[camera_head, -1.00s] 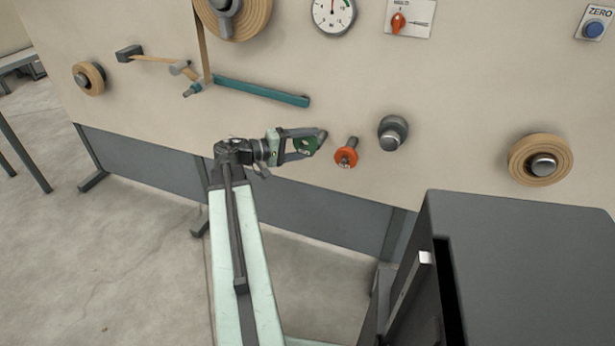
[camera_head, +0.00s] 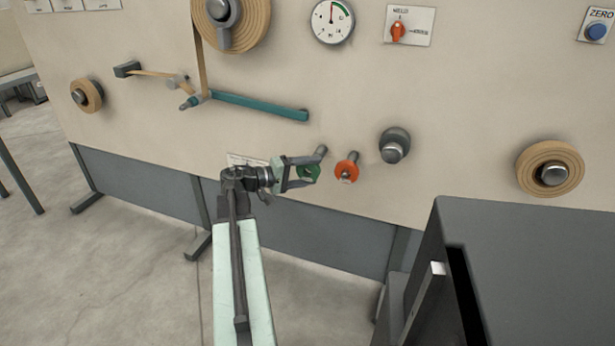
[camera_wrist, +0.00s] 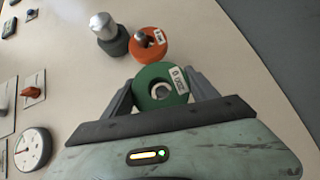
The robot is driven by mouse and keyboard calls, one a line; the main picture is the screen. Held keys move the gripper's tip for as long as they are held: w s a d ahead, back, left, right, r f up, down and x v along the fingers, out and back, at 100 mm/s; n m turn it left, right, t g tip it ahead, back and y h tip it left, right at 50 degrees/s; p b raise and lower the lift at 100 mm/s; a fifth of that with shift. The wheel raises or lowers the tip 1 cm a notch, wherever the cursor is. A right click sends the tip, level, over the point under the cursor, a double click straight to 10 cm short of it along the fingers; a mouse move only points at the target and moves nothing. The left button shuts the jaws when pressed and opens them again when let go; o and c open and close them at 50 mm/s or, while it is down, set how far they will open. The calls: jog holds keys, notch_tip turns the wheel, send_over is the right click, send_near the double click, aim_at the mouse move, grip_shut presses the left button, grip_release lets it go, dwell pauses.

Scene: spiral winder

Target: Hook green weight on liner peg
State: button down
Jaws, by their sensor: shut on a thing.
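The green weight (camera_head: 311,173) is a ring-shaped disc with a white label. My gripper (camera_head: 318,165) is shut on it, in front of the beige panel and left of the orange weight (camera_head: 346,171). In the wrist view the green weight (camera_wrist: 161,87) sits between both fingers, face towards the camera. Something pale grey shows in its hole; I cannot tell whether this is a peg or the panel behind. The orange weight (camera_wrist: 148,44) hangs on a short grey peg (camera_wrist: 141,38). No separate bare liner peg can be made out.
A dark knob with a silver end (camera_head: 394,147) stands out right of the orange weight. A teal bar (camera_head: 260,107) lies above my gripper. Rolls of tan tape stick out at left and right. A dark cabinet (camera_head: 530,250) fills the lower right.

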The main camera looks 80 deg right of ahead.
aim_at(315, 165)
jog(key=shift+s+d, duration=0.2)
jog(key=shift+d, duration=0.8)
jog(key=shift+s+d, duration=0.15)
jog(key=shift+d, duration=0.8)
jog(key=shift+d+f, duration=0.2)
jog(key=shift+c, duration=0.8)
grip_release()
jog(key=v, duration=0.7)
jog(key=shift+w+a+p, duration=0.25)
jog(key=shift+p, duration=0.1)
